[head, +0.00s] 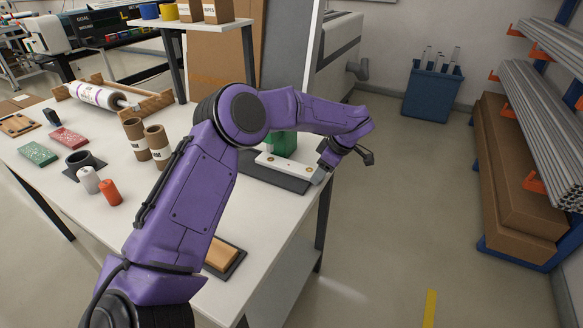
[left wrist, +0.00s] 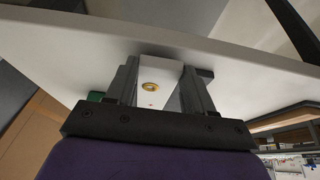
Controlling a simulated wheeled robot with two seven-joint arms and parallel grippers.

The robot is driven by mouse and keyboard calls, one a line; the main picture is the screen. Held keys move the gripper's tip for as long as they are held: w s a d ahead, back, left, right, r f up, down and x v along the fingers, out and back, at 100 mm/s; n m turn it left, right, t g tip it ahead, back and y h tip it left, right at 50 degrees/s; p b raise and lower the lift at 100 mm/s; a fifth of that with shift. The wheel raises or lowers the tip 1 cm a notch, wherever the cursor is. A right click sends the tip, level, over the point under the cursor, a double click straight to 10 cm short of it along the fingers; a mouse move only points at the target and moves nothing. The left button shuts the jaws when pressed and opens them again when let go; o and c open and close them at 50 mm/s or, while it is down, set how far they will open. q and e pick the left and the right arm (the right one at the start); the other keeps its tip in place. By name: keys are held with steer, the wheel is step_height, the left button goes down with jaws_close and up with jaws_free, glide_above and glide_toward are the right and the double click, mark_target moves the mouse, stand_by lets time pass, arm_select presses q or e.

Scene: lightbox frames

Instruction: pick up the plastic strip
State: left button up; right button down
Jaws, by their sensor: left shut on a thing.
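The plastic strip (head: 287,166) is a white flat bar with small round marks, over a dark mat (head: 262,175) at the right end of the white table in the head view. My left gripper (head: 322,174) is at the strip's right end, near the table edge. In the left wrist view my left gripper (left wrist: 158,82) is shut on the strip (left wrist: 157,92), whose end shows a brass-coloured ring between the two fingers. I cannot tell whether the strip touches the mat. My right gripper is not in view.
A green block (head: 283,143) stands just behind the strip. Cardboard tubes (head: 157,146), red and white small rolls (head: 109,192) and a tan block (head: 223,256) stand on the table (head: 100,235). A blue bin (head: 432,92) and a pipe rack stand beyond, with open floor between.

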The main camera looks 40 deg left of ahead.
arm_select(q)
steer(key=shift+a+b+v, duration=0.15)
steer(key=shift+b+v, duration=0.05)
steer(key=shift+v, duration=0.65)
steer(key=shift+a+b+v, duration=0.15)
steer(key=shift+b+v, duration=0.05)
steer(key=shift+v, duration=0.7)
steer(key=w+d, duration=0.4)
steer(key=d, duration=1.3)
steer(key=shift+b, duration=0.4)
